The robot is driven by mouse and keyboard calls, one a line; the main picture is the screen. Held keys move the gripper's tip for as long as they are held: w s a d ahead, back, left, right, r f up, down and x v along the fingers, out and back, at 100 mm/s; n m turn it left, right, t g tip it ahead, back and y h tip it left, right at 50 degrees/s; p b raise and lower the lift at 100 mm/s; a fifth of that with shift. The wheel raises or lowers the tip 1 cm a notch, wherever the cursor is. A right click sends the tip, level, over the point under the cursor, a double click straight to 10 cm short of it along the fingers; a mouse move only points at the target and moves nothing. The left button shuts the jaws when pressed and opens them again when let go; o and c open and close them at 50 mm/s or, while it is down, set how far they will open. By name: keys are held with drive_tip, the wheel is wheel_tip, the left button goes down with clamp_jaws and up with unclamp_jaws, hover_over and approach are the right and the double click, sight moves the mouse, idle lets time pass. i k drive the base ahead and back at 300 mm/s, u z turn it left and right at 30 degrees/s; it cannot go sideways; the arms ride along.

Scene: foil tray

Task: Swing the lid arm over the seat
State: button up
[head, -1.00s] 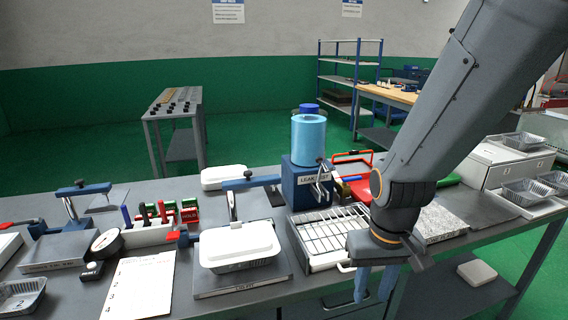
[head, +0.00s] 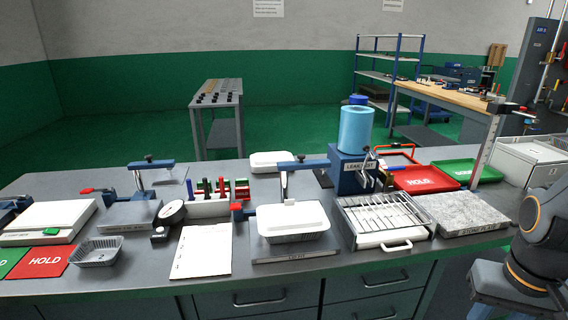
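The lid-fit station's grey plate (head: 268,250) stands in the middle of the bench and is the likely seat. A foil tray (head: 296,237) with a white lid (head: 293,214) sits on it. A grey post rises behind it, carrying a blue arm (head: 305,164) that extends right, behind the lid, towards the leak-test box. A red-ended lever (head: 238,207) on a blue block is at the plate's left back. My gripper (head: 490,299) is low at the right edge, in front of the bench and well away from the station. Its fingers are cut off or not clear.
A wire rack (head: 384,219), stone slab (head: 462,213) and leak-test box (head: 352,178) stand to the right. A paper sheet (head: 203,250), dial gauge (head: 170,213) and a second similar station (head: 130,214) stand to the left. Space above the bench front is clear.

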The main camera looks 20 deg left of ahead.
sight(322, 164)
drive_tip(key=k, duration=0.15)
drive_tip(key=u, duration=0.95)
